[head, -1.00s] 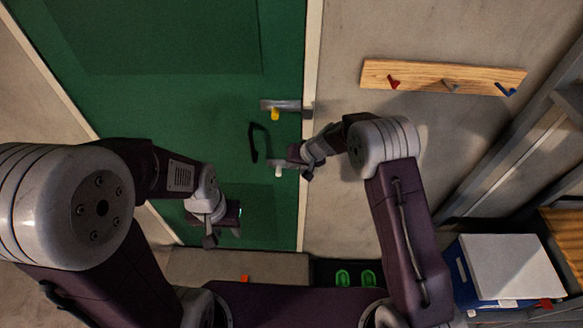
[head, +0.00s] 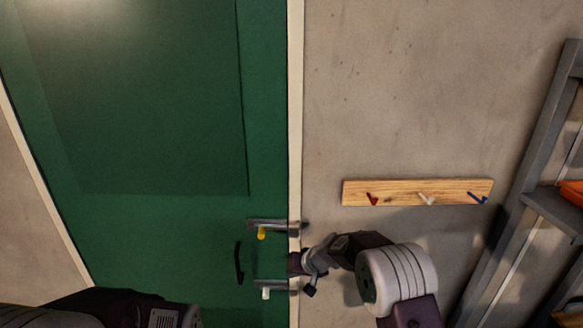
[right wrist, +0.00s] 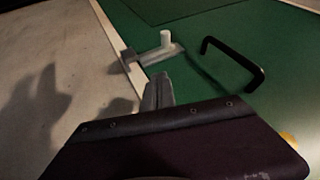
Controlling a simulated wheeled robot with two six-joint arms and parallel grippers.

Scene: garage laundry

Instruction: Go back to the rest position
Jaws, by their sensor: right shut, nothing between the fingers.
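My right gripper (head: 293,263) is shut and empty, in front of the door's right edge, between the upper and lower bolts in the head view. In the right wrist view its closed fingers (right wrist: 158,92) point towards the lower bolt, which has a white knob (right wrist: 167,38). I cannot tell whether they touch it. My left arm (head: 110,308) shows only in part at the bottom left; its gripper is out of view.
The green door (head: 150,120) has an upper bolt with a yellow knob (head: 261,233), a lower bolt (head: 270,284) and a black handle (head: 239,263). A wooden hook rail (head: 400,191) hangs on the wall at right. A grey shelf frame (head: 535,150) stands at the far right.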

